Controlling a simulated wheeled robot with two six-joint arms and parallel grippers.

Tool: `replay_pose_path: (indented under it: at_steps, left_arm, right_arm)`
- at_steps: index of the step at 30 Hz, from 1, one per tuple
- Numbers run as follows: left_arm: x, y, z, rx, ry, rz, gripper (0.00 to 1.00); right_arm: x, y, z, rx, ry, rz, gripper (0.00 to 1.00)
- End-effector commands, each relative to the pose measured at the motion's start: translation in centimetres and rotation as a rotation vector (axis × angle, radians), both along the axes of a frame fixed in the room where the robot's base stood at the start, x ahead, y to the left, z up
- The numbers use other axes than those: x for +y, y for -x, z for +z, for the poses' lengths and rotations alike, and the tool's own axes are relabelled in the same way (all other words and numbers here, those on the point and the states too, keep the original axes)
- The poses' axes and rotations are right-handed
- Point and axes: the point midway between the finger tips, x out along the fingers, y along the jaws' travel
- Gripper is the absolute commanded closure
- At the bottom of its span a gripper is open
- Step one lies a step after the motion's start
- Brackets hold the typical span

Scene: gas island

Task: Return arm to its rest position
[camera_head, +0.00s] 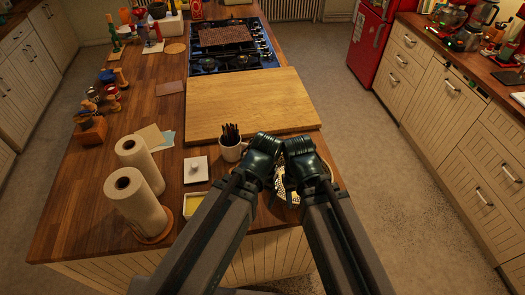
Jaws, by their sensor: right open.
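My two grey arms come in from the bottom of the head view and meet over the near right end of the wooden island top (60,235). My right gripper (302,168) is open, though its fingers are mostly hidden by its own wrist and arm. My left gripper (262,165) is close beside it on the left, near a white mug (231,151) of dark sticks. Its fingers are too hidden to tell their state. A pale patterned dish (283,188) shows partly between and behind my arms. I cannot tell whether either gripper touches it.
Two paper towel rolls (135,200) stand at the near left. A white lidded butter dish (195,170) and a yellow-filled dish (193,204) lie beside them. A large cutting board (245,100) lies ahead, before the stove (222,50). The floor (370,150) to the right is clear.

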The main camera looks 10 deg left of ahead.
Motion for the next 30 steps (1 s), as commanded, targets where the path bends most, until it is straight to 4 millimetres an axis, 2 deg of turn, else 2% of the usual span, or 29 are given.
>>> replay_pose_path:
  at_steps: [5,10,13,30]
  left_arm:
    - [0.0,0.0,-3.3,0.000,0.000,-0.003,0.07]
    - [0.0,0.0,-7.5,0.001,-0.001,-0.008,0.07]
    - [0.0,0.0,-9.1,0.000,-0.002,-0.010,0.07]
    - [0.0,0.0,-8.9,0.001,-0.002,-0.011,0.07]
  right_arm:
    - [0.0,0.0,-3.3,0.000,0.001,0.003,0.50]
    - [0.0,0.0,-7.5,0.000,0.002,0.007,0.50]
    - [0.0,0.0,-9.1,0.000,0.002,0.009,0.50]
    - [0.0,0.0,-8.9,0.000,0.002,0.010,0.50]
